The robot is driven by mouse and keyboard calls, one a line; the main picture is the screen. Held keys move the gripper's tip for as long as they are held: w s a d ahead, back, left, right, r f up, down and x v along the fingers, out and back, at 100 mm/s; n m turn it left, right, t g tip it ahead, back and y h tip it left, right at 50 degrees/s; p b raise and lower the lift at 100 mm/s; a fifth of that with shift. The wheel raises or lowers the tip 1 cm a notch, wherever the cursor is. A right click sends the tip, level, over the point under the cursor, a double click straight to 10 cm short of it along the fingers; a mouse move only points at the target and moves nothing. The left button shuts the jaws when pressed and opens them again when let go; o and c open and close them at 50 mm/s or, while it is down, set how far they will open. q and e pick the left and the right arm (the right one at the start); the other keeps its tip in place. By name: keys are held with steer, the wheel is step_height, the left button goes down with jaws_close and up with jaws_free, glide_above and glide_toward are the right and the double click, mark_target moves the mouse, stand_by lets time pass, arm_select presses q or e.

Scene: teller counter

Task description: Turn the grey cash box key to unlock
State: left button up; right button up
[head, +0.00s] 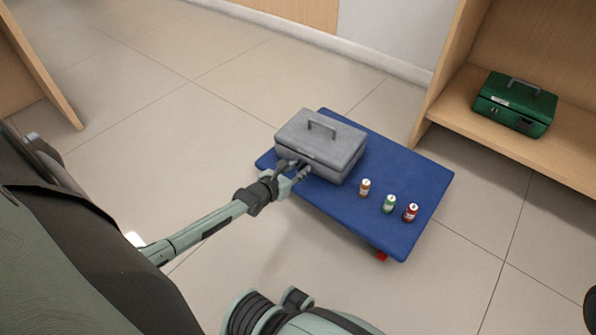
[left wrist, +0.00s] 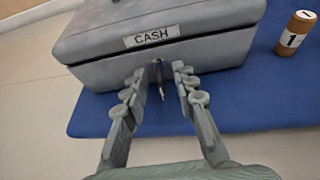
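The grey cash box (head: 320,145) stands closed on a blue platform (head: 400,165), with its handle on the lid. In the left wrist view the box (left wrist: 200,52) shows a CASH label. Its small key (left wrist: 160,82) sticks out of the front face below the label. My left gripper (head: 293,168) is at the front of the box. In the left wrist view its fingers (left wrist: 158,80) are apart, one on each side of the key, with a visible gap to it. My right gripper does not show in either view.
Three small numbered cylinders stand on the platform right of the box: brown (head: 364,187), green (head: 389,203) and red (head: 411,212). A green cash box (head: 515,103) sits on a wooden shelf (head: 465,95) at the right. The tiled floor around the platform is mostly clear.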

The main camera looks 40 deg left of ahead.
arm_select(q)
jaws_close()
